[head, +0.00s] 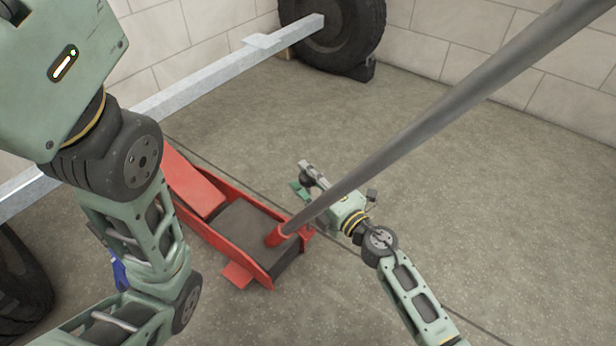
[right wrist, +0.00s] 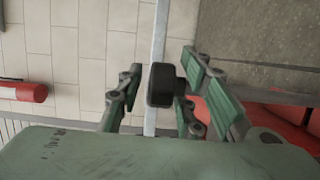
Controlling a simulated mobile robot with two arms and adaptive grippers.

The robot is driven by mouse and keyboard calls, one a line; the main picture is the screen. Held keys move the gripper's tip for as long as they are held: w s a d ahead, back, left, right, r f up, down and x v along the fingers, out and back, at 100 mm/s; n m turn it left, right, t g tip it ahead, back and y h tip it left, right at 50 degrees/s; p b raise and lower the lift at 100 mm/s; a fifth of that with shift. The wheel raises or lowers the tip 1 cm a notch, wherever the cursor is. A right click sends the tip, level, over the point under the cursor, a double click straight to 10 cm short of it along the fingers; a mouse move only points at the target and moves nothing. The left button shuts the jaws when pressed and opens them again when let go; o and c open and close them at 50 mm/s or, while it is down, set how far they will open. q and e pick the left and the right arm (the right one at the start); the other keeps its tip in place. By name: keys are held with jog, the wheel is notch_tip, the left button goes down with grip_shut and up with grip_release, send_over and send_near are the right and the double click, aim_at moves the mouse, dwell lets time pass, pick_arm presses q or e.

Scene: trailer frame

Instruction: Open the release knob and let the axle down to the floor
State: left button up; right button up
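The red floor jack (head: 190,185) stands on the floor with its long grey handle (head: 420,125) rising to the upper right. The pale axle beam (head: 190,95) runs behind it, a black-tyred wheel at its far end. My right gripper (head: 308,183) is just beyond the foot of the handle. What the knob is fixed to is hidden. My left arm comes in at the left; its gripper is out of frame.
The far wheel (head: 345,30) stands against the block wall with a dark chock at its foot. Another tyre (head: 20,275) shows at the left edge. A red cylinder (right wrist: 25,90) shows at the left in the right wrist view.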

grip_shut()
jog(key=shift+n+g+y, duration=0.3)
jog(key=shift+y, duration=0.1)
jog(key=shift+w+d+n+g+y+b, duration=0.1)
jog(key=shift+n+g+y+b, duration=0.4)
jog(key=shift+n+y, duration=0.1)
jog(key=shift+f+n+g+y, duration=0.1)
jog(key=shift+n+g+y, duration=0.2)
jog(key=shift+g+y, duration=0.15)
jog(key=shift+n+g+y+b, duration=1.35)
jog(key=shift+n+g, duration=0.35)
jog(key=shift+g, duration=0.55)
